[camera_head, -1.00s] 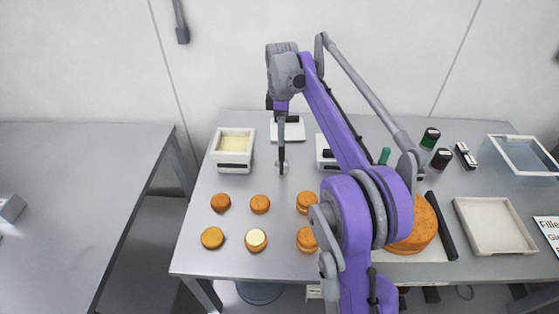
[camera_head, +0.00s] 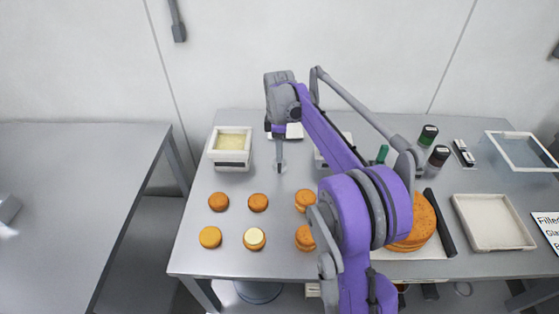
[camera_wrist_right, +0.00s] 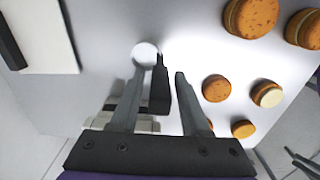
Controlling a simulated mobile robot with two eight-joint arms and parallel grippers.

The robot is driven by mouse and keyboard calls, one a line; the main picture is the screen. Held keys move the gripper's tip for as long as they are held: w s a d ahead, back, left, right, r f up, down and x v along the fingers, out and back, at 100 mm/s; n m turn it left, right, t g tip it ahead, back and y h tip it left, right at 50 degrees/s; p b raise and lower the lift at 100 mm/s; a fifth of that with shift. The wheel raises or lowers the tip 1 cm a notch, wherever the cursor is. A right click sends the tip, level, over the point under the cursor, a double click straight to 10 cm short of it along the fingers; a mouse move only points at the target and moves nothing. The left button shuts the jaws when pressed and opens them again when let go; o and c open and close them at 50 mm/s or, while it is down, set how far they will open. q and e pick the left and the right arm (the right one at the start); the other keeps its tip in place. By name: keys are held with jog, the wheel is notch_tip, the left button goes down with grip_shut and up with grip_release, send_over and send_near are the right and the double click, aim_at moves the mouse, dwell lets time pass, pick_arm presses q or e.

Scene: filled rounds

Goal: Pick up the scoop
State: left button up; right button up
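The scoop (camera_wrist_right: 145,54) shows in the right wrist view as a pale round bowl with a black handle beside it. In the head view its small round bowl (camera_head: 280,168) is low over the grey table, left of centre. My right gripper (camera_head: 279,139) is above the bowl, pointing down. In the right wrist view my right gripper (camera_wrist_right: 155,88) has its fingers apart. The black handle lies between them, closer to the left finger; contact cannot be made out. The handle is mostly hidden in the head view. My left gripper is not in view.
A white tub of cream (camera_head: 216,151) stands left of the scoop, and a white device (camera_head: 295,132) behind it. Several small round cakes (camera_head: 258,202) sit in front. At right are a board with large cakes (camera_head: 413,234), a white tray (camera_head: 490,222) and jars (camera_head: 428,136).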

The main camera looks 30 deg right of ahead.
grip_shut()
dwell(1.1)
